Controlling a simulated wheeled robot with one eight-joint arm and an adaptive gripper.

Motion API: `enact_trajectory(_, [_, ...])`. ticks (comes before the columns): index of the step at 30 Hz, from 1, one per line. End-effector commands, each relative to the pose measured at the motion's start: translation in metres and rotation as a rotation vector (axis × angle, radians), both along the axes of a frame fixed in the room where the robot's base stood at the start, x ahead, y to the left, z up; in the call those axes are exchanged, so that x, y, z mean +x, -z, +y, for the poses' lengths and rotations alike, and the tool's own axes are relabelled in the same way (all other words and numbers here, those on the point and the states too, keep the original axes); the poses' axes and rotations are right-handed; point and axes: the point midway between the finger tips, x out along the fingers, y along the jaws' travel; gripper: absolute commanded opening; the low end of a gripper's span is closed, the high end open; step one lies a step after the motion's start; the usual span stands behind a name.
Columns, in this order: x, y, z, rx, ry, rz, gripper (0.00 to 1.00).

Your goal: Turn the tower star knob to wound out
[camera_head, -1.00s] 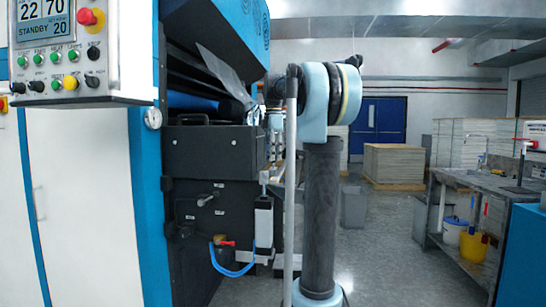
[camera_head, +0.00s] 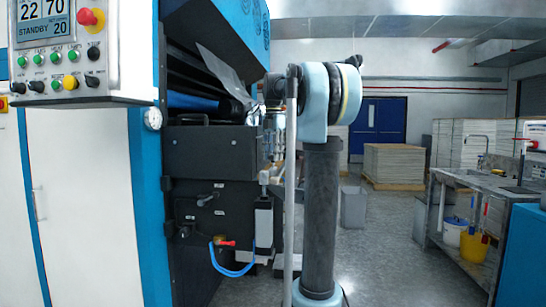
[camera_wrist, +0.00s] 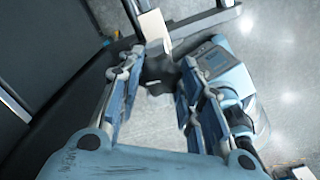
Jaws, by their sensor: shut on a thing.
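The dark star knob (camera_wrist: 160,68) sits between my fingertips in the wrist view. My gripper (camera_wrist: 162,60) is shut on it, one finger on each side. The fingers hide the sides of the knob, so its turned position cannot be read. A pale block (camera_wrist: 152,25) shows just beyond it. In the head view my gripper (camera_head: 270,155) hangs small beside the dark machine's right side, above a white upright cylinder (camera_head: 263,222). The knob cannot be made out there.
The laminator's dark side box (camera_head: 210,152) stands close left of my gripper. A blue hose with a red valve (camera_head: 228,243) hangs below. A control panel (camera_head: 60,50) is at upper left. Open floor lies to the right, before a steel sink bench (camera_head: 480,190).

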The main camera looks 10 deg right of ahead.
Motion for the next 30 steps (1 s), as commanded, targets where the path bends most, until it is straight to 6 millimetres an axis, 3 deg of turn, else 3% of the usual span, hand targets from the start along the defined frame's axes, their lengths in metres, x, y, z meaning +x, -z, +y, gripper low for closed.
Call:
enact_trajectory(9, [0.003, -0.001, -0.001, -0.001, 0.001, -0.006, 0.10])
enact_trajectory(10, [0.003, -0.001, -0.001, -0.001, 0.001, -0.006, 0.40])
enact_trajectory(12, [0.002, -0.001, 0.000, -0.001, 0.001, -0.005, 0.55])
enact_trajectory(23, [0.001, -0.001, 0.000, 0.000, 0.001, -0.003, 0.55])
enact_trajectory(30, [0.001, -0.025, 0.000, 0.000, 0.001, -0.001, 0.55])
